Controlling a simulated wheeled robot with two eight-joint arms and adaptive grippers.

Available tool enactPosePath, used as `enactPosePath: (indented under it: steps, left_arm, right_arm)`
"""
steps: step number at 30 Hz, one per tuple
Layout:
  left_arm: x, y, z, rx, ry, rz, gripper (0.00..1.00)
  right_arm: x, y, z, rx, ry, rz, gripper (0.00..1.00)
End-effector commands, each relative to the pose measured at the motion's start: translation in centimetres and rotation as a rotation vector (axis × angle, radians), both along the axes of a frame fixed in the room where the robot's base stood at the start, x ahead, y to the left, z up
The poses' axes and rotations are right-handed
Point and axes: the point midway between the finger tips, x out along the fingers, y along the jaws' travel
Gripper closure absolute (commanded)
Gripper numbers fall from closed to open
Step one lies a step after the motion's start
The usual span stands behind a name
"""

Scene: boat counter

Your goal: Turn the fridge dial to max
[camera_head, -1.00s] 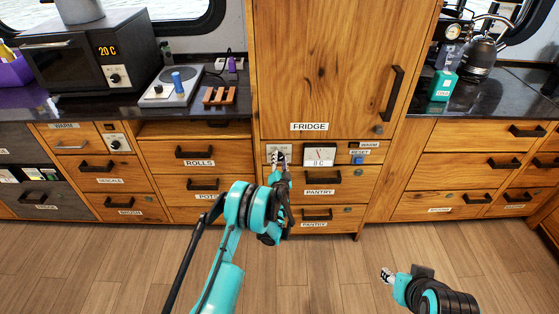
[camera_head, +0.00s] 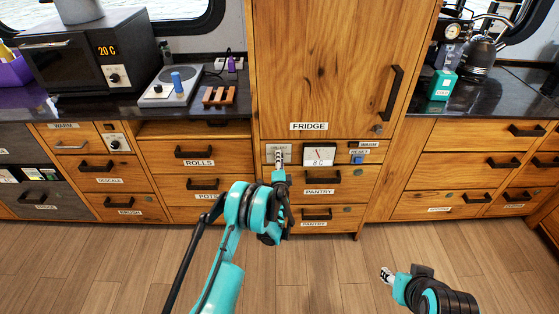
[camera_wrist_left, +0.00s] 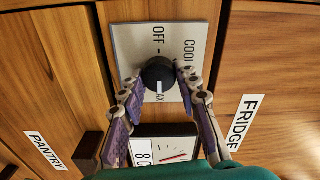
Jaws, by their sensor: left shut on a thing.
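The fridge dial is a round black knob (camera_wrist_left: 158,75) with a white pointer line, on a grey plate (camera_wrist_left: 125,42) marked OFF, COOL and a partly hidden word ending in AX. In the left wrist view its pointer is toward AX. In the head view the plate (camera_head: 271,148) is under the FRIDGE label, and the knob is hidden by my left gripper (camera_head: 279,158). In the left wrist view my left gripper (camera_wrist_left: 158,88) is shut on the knob, with one finger on each side. My right gripper (camera_head: 386,275) is low over the floor, away from the dial.
A small gauge (camera_head: 319,154) reading about 8 C is right of the dial, with a blue RESET button (camera_head: 357,159) beyond it. Pantry drawers (camera_head: 337,178) are just below. The fridge door (camera_head: 330,75) is closed above. The floor in front is clear.

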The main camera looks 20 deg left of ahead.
Motion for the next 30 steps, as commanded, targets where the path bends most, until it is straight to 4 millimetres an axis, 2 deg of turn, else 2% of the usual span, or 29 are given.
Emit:
enactPosePath:
  steps: [14,15,16,17,26,30]
  left_arm:
    - [0.0,0.0,0.0,0.014,0.004,-0.001,0.97]
    - [0.0,0.0,0.0,0.014,0.004,-0.001,0.58]
    - [0.0,0.0,0.0,0.014,0.004,-0.001,0.5]
    - [0.0,0.0,0.0,0.013,0.003,-0.001,0.47]
    - [0.0,0.0,0.1,0.012,0.003,0.0,0.47]
    - [0.0,0.0,1.5,0.012,0.003,0.0,0.47]
  right_arm:
    - [0.0,0.0,0.0,0.0,0.0,0.0,0.6]
    - [0.0,0.0,0.0,0.0,0.0,0.0,0.6]
    - [0.0,0.0,0.0,0.0,0.0,0.0,0.6]
    - [0.0,0.0,0.0,0.0,0.0,0.0,0.6]
    - [0.0,0.0,0.0,0.0,0.0,0.0,0.6]
    - [0.0,0.0,0.0,0.0,0.0,0.0,0.6]
